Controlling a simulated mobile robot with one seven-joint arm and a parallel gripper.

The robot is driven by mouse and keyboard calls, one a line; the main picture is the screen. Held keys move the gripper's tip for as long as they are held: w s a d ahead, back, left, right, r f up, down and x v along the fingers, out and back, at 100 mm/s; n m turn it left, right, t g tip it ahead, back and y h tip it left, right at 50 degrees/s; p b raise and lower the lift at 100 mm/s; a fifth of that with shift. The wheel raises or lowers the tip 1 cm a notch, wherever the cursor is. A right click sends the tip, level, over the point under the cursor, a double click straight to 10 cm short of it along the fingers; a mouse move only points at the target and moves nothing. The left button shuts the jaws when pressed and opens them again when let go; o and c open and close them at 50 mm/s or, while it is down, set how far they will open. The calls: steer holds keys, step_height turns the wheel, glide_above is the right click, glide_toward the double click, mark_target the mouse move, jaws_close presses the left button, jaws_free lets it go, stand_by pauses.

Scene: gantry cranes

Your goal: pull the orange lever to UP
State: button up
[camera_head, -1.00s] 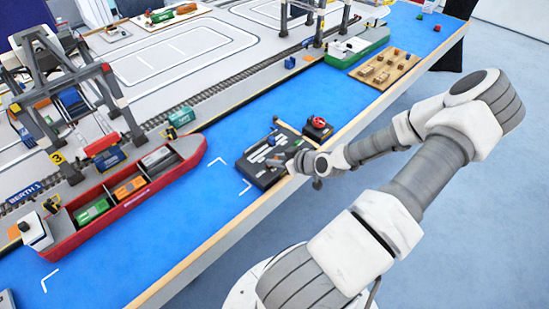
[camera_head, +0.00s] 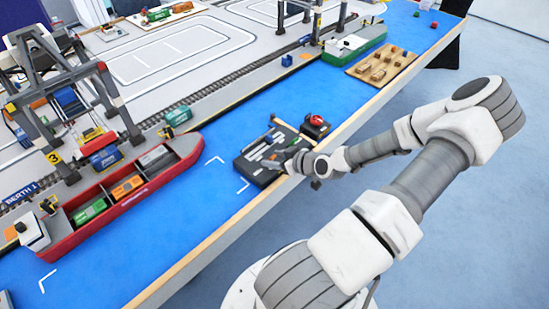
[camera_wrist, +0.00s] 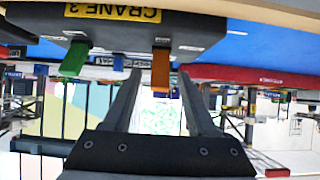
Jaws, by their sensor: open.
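The orange lever (camera_wrist: 160,68) hangs down from the dark control box marked CRANE 3 (camera_wrist: 188,35) in the wrist view, which looks upside down. My gripper (camera_wrist: 161,78) is open, with one finger on each side of the orange lever near the fingertips. I cannot tell whether either finger touches it. A green lever (camera_wrist: 74,60) is on the same box, left of my fingers. In the head view the control box (camera_head: 245,168) lies on the blue surface at the table edge, and my gripper (camera_head: 292,163) partly covers it; the orange lever cannot be made out there.
A red button box (camera_head: 316,126) stands close beside the control box. A red ship (camera_head: 130,202) with containers lies to the left, beneath a grey gantry crane (camera_head: 112,95). A wooden tray (camera_head: 362,73) is farther back. The blue surface between ship and control box is clear.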

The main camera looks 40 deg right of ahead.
steer(key=p+v, duration=0.7)
steer(key=v, duration=1)
steer(key=shift+r, duration=0.2)
steer(key=shift+s, duration=0.15)
stand_by(2.1)
